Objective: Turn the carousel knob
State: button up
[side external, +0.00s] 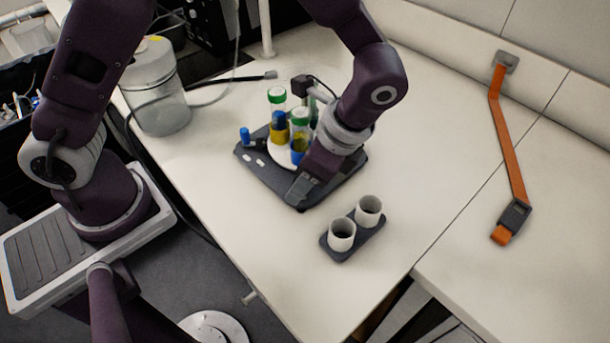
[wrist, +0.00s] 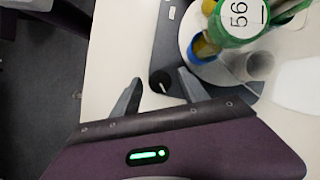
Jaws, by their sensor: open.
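The carousel is a white round turntable (side external: 277,157) on a dark base plate (side external: 252,160). It holds tubes with green caps, one cap marked 56 (wrist: 240,20) in the wrist view, and tubes with blue and yellow parts. A small black knob (wrist: 160,82) with a white pointer line sits on the base plate near its edge. My gripper (wrist: 159,82) is open, with one finger on each side of the knob. I cannot tell whether either finger touches it. In the side view my gripper (side external: 298,196) is low over the front of the base plate and hides the knob.
A dark holder with two white cups (side external: 342,234) stands in front of the carousel. A clear jar (side external: 158,100) stands at the back left, with cables nearby. An orange strap (side external: 507,145) lies at the right. The bench (side external: 430,130) between is clear.

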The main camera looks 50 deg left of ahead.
jog(key=v, duration=0.7)
jog(key=f+m+t, duration=0.1)
jog(key=f+m, duration=0.1)
jog(key=m, duration=0.2)
jog(key=s+a+f+m+t, duration=0.1)
jog(key=f+m+t, duration=0.1)
jog(key=m, duration=0.2)
jog(key=a+f+m+t, duration=0.1)
jog(key=f+m, duration=0.1)
jog(key=m, duration=0.2)
jog(key=shift+s+a+f+t, duration=0.2)
jog(key=shift+s+f+t, duration=0.1)
jog(key=shift+s+f, duration=0.1)
jog(key=shift+w, duration=0.1)
grip_shut()
